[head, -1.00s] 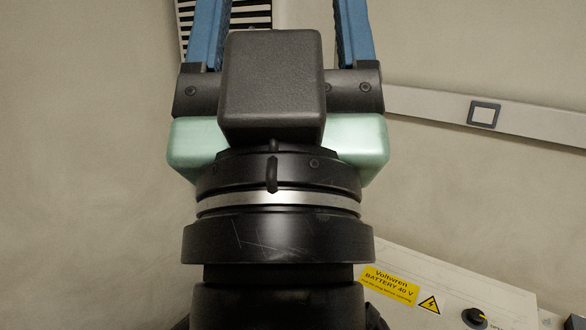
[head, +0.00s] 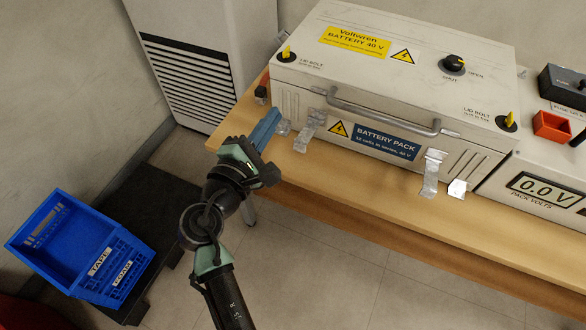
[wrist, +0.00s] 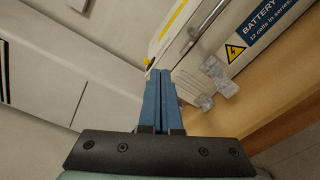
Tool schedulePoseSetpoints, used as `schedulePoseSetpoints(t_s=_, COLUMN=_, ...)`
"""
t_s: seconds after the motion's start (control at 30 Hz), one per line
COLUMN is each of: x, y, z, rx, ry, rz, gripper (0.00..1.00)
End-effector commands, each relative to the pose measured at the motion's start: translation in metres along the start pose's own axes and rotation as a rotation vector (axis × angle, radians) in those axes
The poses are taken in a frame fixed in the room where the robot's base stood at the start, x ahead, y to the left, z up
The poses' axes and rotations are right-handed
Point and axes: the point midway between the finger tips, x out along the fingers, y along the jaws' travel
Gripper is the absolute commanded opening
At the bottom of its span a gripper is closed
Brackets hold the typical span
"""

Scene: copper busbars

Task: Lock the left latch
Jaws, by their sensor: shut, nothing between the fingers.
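The battery pack (head: 385,85) is a pale box on the wooden table. Its left latch (head: 309,130) is a silver metal piece low on the front face, sticking outward. I cannot tell whether the fingers touch the pack.
A right latch (head: 432,173) and a carry handle (head: 385,112) are on the front face. Yellow-marked lid bolts (head: 286,54) stand at the lid's corners. A voltmeter (head: 545,190) is at right. A blue crate (head: 75,250) is at lower left. The floor before the table (head: 330,265) is clear.

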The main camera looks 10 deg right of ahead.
Motion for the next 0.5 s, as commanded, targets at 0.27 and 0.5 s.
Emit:
schedulePoseSetpoints(t_s=0.27, x=-0.031, y=-0.154, z=-0.067, rx=-0.702, ry=-0.064, rz=-0.014, gripper=0.00)
schedulePoseSetpoints(t_s=0.5, x=-0.051, y=-0.203, z=-0.089, rx=-1.012, ry=-0.089, rz=0.018, gripper=0.00)
